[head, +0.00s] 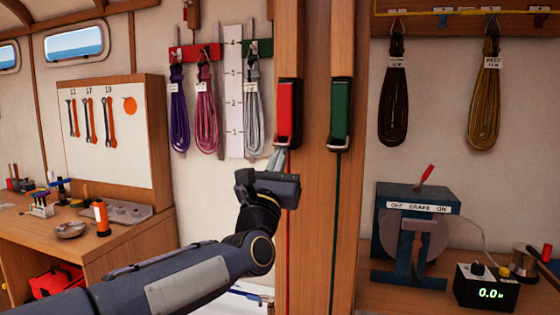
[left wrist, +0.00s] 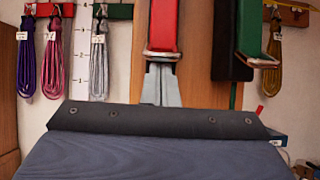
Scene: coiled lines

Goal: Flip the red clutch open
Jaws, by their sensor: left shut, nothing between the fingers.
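The red clutch (head: 286,108) is a red lever on a dark body, mounted on the wooden post; its handle hangs down flat along the post. It also shows at the top of the left wrist view (left wrist: 163,28), with a metal lip at its lower end. My left gripper (head: 277,159) is shut and empty, fingers pointing up just below that lip. In the left wrist view its grey fingertips (left wrist: 161,72) sit right under the lip; I cannot tell whether they touch it. My right gripper is out of view.
A green clutch (head: 340,110) sits just right of the red one on the same post (head: 315,200). Coiled lines hang left and right, including a grey coil (head: 252,105) close left. A blue winch (head: 418,235) and a 0.0 display box (head: 486,287) stand at right.

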